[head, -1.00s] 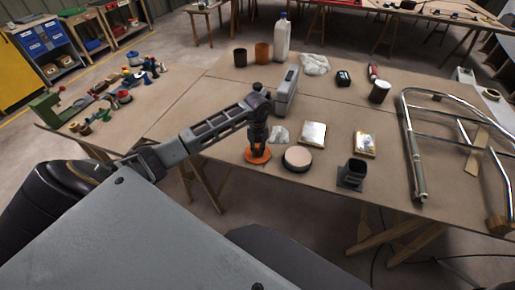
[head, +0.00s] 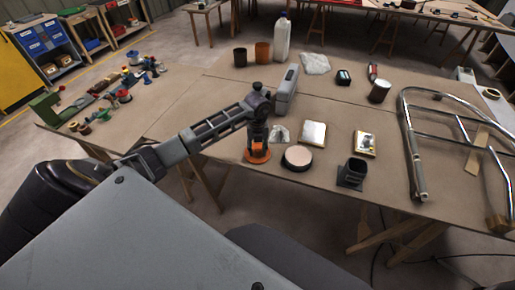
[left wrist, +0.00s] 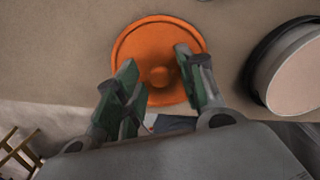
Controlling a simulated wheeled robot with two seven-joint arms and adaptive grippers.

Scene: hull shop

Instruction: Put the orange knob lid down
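The orange knob lid (head: 258,157) lies flat on the brown table near its front edge, left of a round pale-topped tin (head: 298,158). In the left wrist view the lid (left wrist: 143,44) shows as a disc with a round knob (left wrist: 160,76) at its middle. My left gripper (head: 258,145) points down over the lid. Its green-padded fingers (left wrist: 160,75) stand apart on either side of the knob, with a gap visible on both sides. The near part of the lid is partly hidden by the fingers. My right gripper is not in view.
A grey box (head: 286,90) stands just behind my left gripper. A dark square holder (head: 352,173) and two flat packets (head: 312,134) lie to the right. A metal tube frame (head: 416,150) fills the table's right end. The left part of the table's middle is clear.

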